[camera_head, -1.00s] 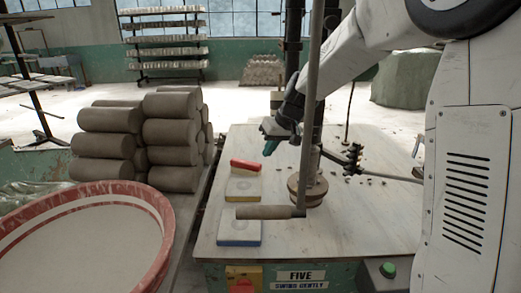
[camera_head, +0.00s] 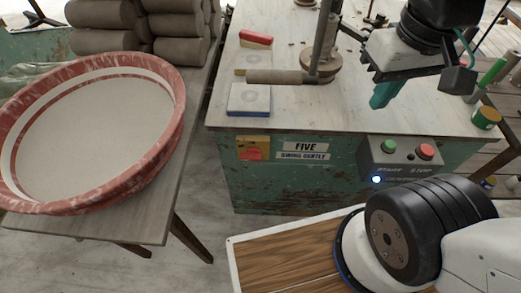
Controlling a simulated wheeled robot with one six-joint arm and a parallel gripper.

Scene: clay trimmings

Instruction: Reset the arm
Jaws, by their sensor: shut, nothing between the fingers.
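My gripper (camera_head: 384,98) hangs in the upper right of the head view, with its teal fingers pointing down. The fingers are together, with nothing between them. It is in front of the right part of the workbench top (camera_head: 380,112), above the control box, and looks clear of both. A large joint of my arm fills the lower right of the view.
The control box (camera_head: 395,160) on the bench front has green and red buttons. A wooden lever handle (camera_head: 287,77), a blue-edged block (camera_head: 249,99) and a red-topped block (camera_head: 256,39) are left on the bench. A red-rimmed basin (camera_head: 172,120) stands far left.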

